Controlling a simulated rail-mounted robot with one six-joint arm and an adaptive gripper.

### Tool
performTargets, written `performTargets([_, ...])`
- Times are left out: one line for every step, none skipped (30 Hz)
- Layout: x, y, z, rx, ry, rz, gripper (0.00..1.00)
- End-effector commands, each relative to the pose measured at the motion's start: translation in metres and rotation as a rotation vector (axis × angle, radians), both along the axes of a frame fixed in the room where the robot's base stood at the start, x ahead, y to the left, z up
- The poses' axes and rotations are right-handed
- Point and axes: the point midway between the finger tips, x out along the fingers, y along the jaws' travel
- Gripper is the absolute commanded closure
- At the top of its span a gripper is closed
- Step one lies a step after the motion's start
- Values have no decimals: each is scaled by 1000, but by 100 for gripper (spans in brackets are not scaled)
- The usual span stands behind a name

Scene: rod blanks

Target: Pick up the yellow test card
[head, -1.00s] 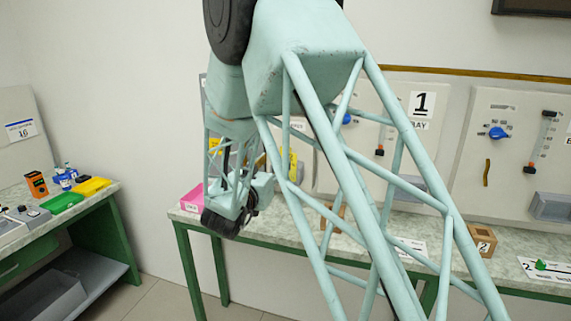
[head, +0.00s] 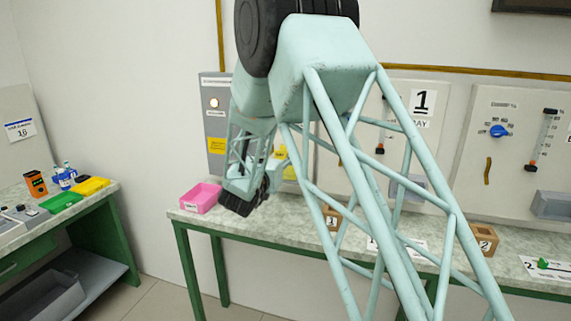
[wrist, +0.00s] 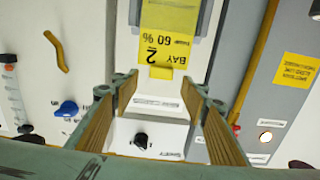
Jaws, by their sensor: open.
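The yellow test card (wrist: 170,32) hangs at the top middle of the wrist view, with upside-down print reading "BAY 2" and "60 %". A small yellow tab (wrist: 161,72) shows at its printed edge. A pale panel lies behind it. My gripper (wrist: 158,90) is open and empty, with one finger to each side of the card's tab in the picture. I cannot tell how far the fingertips are from the card. In the head view a yellow patch (head: 289,171) shows partly behind my arm; I cannot tell if it is the card.
A blue knob (wrist: 67,109) and a slider (wrist: 14,95) are on the left in the wrist view. A grey panel with a yellow label (wrist: 296,70) is on the right. A pink bin (head: 201,198) and wooden blocks (head: 484,238) stand on the bench.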

Motion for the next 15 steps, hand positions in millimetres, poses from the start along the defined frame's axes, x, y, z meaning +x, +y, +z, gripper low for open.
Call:
performTargets([2,-1,0,0,0,0,59])
performTargets([3,-1,0,0,0,0,59])
performTargets([3,-1,0,0,0,0,59])
performTargets([4,-1,0,0,0,0,59])
performTargets([4,-1,0,0,0,0,59])
performTargets([4,-1,0,0,1,0,59])
performTargets([3,-1,0,0,1,0,59])
performTargets([3,-1,0,0,1,0,59])
performTargets([3,-1,0,0,1,0,59])
performTargets([3,-1,0,0,1,0,59])
performTargets([3,-1,0,0,1,0,59])
performTargets([3,-1,0,0,1,0,59])
performTargets([4,-1,0,0,1,0,59])
performTargets([4,-1,0,0,1,0,59])
performTargets([5,-2,0,0,1,-1,59])
